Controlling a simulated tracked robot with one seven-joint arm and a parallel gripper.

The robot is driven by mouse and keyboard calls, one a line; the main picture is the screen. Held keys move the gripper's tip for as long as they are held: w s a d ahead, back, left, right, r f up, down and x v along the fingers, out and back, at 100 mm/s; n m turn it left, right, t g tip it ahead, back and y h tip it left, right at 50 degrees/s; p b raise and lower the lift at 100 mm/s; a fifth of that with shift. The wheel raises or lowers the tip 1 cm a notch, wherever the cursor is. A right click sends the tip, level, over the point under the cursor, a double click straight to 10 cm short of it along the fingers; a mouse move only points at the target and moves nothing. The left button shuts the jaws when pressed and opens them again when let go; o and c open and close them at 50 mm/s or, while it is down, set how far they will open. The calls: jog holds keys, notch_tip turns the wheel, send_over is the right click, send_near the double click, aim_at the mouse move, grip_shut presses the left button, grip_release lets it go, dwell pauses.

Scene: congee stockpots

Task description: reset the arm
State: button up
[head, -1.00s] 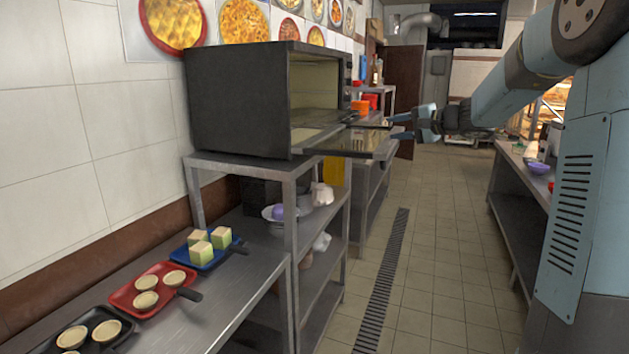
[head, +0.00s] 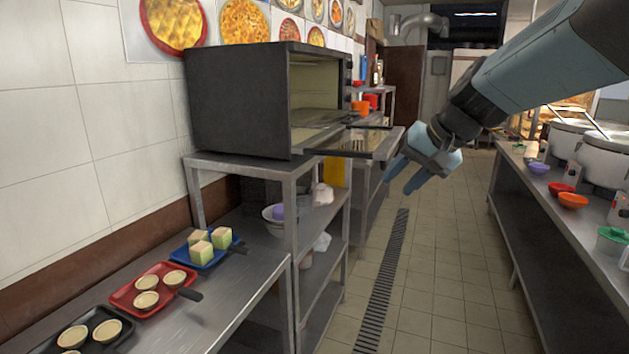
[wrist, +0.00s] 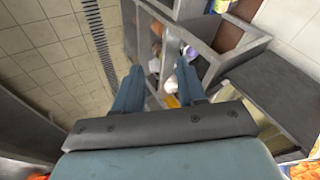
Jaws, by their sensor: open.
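My gripper (head: 406,185) is open and empty in the head view. Its blue fingers point down and to the left, above the aisle floor and just right of the oven's lowered door (head: 375,143). In the wrist view my gripper (wrist: 159,88) shows two blue fingers spread apart with nothing held between them. Beyond the fingers are the shelf unit and the tiled floor. My arm reaches in from the upper right of the head view.
The dark oven (head: 240,100) stands open on a metal shelf unit (head: 290,170). A blue tray (head: 200,262) with cubes, a red tray (head: 125,298) with round tarts and a black tray lie on the left counter. The right counter (head: 540,190) holds bowls and pots. The aisle floor (head: 450,270) is clear.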

jog(key=s+d+f+n+h, duration=0.1)
jog(key=s+d+f+h, duration=0.1)
jog(key=s, duration=0.6)
jog(key=s+d+f+n+h, duration=0.1)
jog(key=s+d+f+h, duration=0.1)
jog(key=s, duration=0.5)
jog(key=d+h, duration=0.1)
jog(key=d, duration=0.1)
jog(key=shift+s+d+f, duration=0.3)
jog(key=shift+s+f, duration=0.05)
jog(key=shift+f, duration=0.05)
